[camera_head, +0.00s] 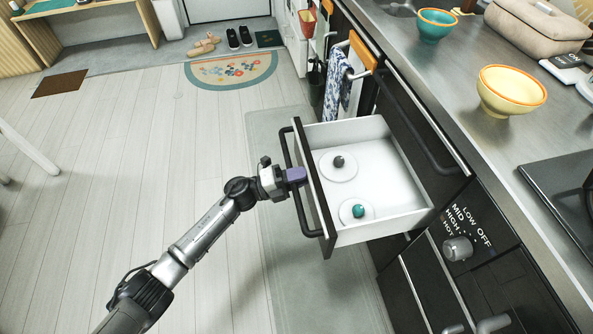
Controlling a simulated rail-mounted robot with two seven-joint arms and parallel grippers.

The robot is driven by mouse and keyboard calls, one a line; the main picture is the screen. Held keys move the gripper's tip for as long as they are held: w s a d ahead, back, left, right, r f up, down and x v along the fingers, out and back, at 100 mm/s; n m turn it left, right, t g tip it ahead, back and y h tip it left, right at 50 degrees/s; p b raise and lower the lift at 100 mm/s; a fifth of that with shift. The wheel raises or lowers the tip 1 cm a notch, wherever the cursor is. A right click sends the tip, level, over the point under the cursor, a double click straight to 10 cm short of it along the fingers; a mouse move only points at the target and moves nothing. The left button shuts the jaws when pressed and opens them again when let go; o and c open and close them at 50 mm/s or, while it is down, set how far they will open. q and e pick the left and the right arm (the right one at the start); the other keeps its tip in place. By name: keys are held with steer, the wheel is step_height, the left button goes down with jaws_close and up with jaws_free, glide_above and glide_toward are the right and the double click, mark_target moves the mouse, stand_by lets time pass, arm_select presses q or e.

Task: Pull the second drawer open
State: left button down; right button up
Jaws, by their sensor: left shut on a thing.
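A drawer (385,198) with a dark front and white inside stands pulled out from the cabinet on the right. Its dark bar handle (300,213) runs along the outer side of the front. My left gripper (296,176) is shut on the handle, with its purple fingers at the bar. Two round white lids lie in the drawer, one with a dark knob (338,163) and one with a teal knob (357,211). My right gripper is not in view.
A steel counter (440,85) above holds a yellow bowl (510,90) and a teal bowl (436,25). A stove knob (457,248) is beside the drawer. A towel (338,85) hangs beyond it. The wooden floor (130,170) at left is largely clear.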

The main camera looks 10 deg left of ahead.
arm_select(q)
steer(key=shift+s+a, duration=0.2)
steer(key=shift+a, duration=0.25)
steer(key=c, duration=1.3)
jaws_free()
steer(key=shift+c, duration=0.2)
steer(key=p+v, duration=0.2)
steer(key=v, duration=1.1)
steer(key=shift+a, duration=0.35)
steer(key=shift+s+f, duration=0.1)
steer(key=shift+f, duration=0.05)
